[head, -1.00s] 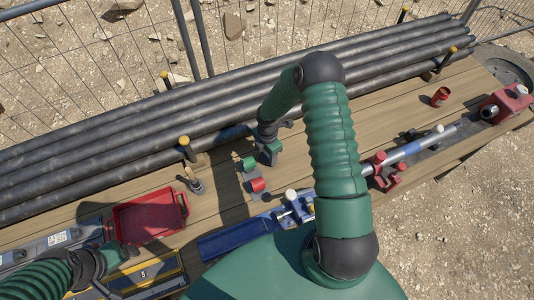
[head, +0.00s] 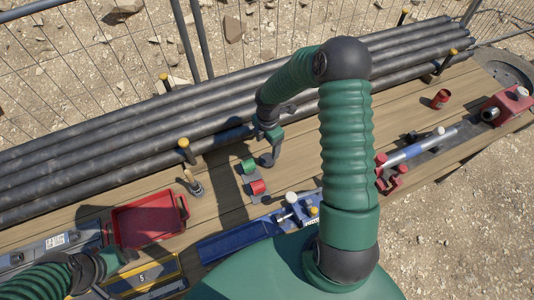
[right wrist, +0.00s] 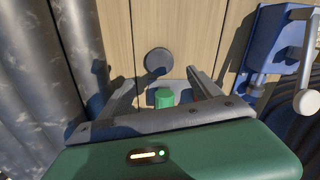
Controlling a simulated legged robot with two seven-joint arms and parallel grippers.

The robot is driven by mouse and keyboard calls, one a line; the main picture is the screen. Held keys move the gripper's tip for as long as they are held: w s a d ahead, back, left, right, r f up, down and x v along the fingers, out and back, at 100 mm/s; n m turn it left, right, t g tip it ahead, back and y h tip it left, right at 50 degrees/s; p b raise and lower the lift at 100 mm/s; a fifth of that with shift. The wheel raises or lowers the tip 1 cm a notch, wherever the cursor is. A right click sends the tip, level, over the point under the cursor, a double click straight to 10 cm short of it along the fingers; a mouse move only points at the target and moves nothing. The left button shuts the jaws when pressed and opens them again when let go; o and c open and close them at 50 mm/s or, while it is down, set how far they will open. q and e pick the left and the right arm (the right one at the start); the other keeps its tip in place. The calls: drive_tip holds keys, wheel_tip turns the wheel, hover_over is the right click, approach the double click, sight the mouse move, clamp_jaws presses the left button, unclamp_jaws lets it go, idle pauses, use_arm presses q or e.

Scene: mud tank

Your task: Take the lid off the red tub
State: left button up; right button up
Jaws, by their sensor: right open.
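A red can-like tub (head: 440,98) stands farther right with a dark top. I cannot tell which is the task's red tub, and no separate lid is clear. My right gripper (head: 270,160) is open, just right of the green piece. In the right wrist view its fingers (right wrist: 160,92) stand apart, with a green piece (right wrist: 165,97) showing between them and a grey disc (right wrist: 158,60) beyond. My left gripper (head: 118,258) is at the lower left; its jaws are unclear.
Long dark pipes (head: 120,140) lie along the back of the planks. A red tray (head: 148,222) and a brush-like tool (head: 193,182) are at the left. A blue vise (head: 300,210) is in front, and a red vise (head: 507,103) stands far right.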

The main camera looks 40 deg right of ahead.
drive_tip(key=s+a+r+m+t, duration=0.1)
drive_tip(key=s+a+r+m, duration=0.4)
drive_tip(key=m, duration=0.4)
drive_tip(key=s+a+r+m+t+b, duration=0.1)
drive_tip(key=s+a+r+m, duration=0.5)
drive_tip(key=a, duration=0.4)
drive_tip(key=r+m, duration=0.1)
drive_tip(key=m, duration=0.1)
drive_tip(key=shift+r+m, duration=0.15)
drive_tip(key=shift+m, duration=0.25)
drive_tip(key=shift+s+d, duration=0.1)
drive_tip(key=shift+d, duration=0.2)
